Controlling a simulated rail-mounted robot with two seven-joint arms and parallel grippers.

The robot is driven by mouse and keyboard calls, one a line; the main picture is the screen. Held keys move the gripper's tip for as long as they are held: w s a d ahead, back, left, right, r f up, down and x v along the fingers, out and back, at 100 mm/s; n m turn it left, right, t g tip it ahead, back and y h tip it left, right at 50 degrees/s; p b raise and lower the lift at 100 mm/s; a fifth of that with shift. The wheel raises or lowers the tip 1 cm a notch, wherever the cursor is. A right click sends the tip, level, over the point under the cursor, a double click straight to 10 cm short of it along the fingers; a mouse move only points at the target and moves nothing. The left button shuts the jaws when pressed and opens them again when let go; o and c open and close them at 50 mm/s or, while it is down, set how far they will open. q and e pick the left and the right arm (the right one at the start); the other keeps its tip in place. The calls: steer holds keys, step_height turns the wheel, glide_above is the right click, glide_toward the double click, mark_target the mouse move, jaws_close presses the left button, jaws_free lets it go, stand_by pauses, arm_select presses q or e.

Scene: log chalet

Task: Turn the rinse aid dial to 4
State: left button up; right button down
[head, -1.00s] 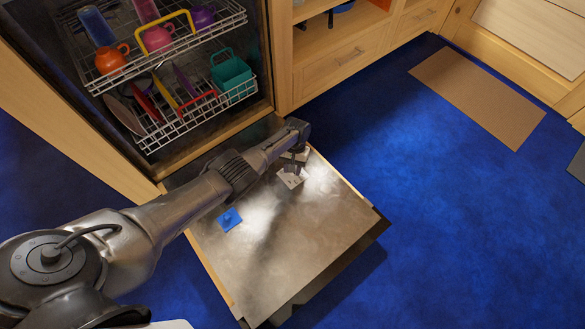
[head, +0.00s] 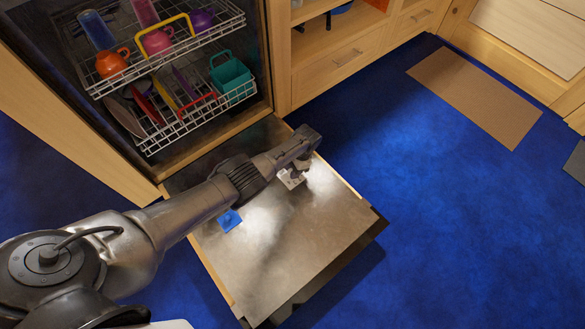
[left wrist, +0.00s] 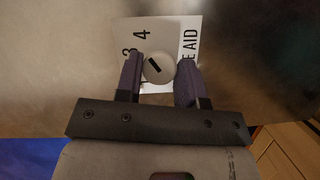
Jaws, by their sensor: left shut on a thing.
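The rinse aid dial (left wrist: 159,68) is a small round grey knob with a dark diagonal bar, on a white label plate (left wrist: 164,28) in the left wrist view. The plate reads "3", "4" and part of "AID"; its other markings are hidden. The plate (head: 291,180) also shows in the head view, partly covered, on the inner face of the open dishwasher door (head: 285,245). My left gripper (left wrist: 160,72) is shut on the dial, one finger on each side. In the head view my left gripper (head: 299,172) is over the plate. My right gripper is not in view.
A blue piece (head: 230,220) sits on the door, left of the plate. Above the door's hinge side are the upper rack (head: 165,50) and lower rack (head: 205,108) with cups and dishes.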

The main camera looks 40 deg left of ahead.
arm_select(q)
steer(key=shift+m, duration=0.5)
steer(key=o, duration=0.9)
steer(key=p+v, duration=0.6)
steer(key=v, duration=0.8)
steer(key=shift+d+p, duration=0.25)
steer(key=shift+p, duration=0.1)
steer(key=shift+f, duration=0.15)
